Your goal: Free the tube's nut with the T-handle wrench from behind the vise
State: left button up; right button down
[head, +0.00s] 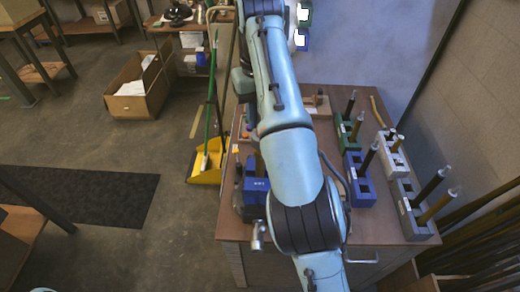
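A blue vise (255,184) sits at the left side of the wooden workbench (385,228), partly covered by my arm. A small silver knob or bar end (258,236) shows at the bench's front left edge. One of my arms, pale blue with dark joints, runs from the bottom to the top of the view across the bench. It hides the bench's middle and much of the area behind the vise. I cannot make out the tube, its nut or the T-handle wrench.
Green (347,128), blue (358,188), white (392,158) and grey (412,212) blocks with upright dark and brown posts line the bench's right side. A yellow dustpan (207,165) and a cardboard box (137,90) stand on the floor at left. A wall bounds the right.

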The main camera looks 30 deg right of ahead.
jog(key=shift+r+m+p, duration=0.2)
jog(key=shift+m+p, duration=0.4)
jog(key=shift+m, duration=0.3)
jog(key=shift+m+p, duration=0.5)
jog(key=shift+p, duration=0.1)
pick_arm(q)
jog(key=w+r+p, duration=0.1)
jog(key=w+r, duration=0.3)
jog(key=r, duration=0.1)
jog(key=shift+w+t, duration=0.25)
jog(key=shift+t, duration=0.05)
pick_arm(e)
jog(key=shift+w+f+m, duration=0.1)
jog(key=shift+m, duration=0.5)
pick_arm(q)
jog(key=shift+w+r+p, duration=0.25)
jog(key=shift+w+p, duration=0.05)
jog(key=shift+p, duration=0.05)
jog(key=shift+s+f+b, duration=0.3)
jog(key=shift+s+f, duration=0.1)
jog(key=shift+s, duration=0.05)
pick_arm(e)
jog(key=shift+f, duration=1)
pick_arm(q)
jog(key=shift+w+r, duration=0.3)
jog(key=shift+w, duration=0.05)
jog(key=shift+s+f, duration=0.25)
jog(key=shift+s, duration=0.05)
pick_arm(e)
jog(key=shift+f, duration=0.7)
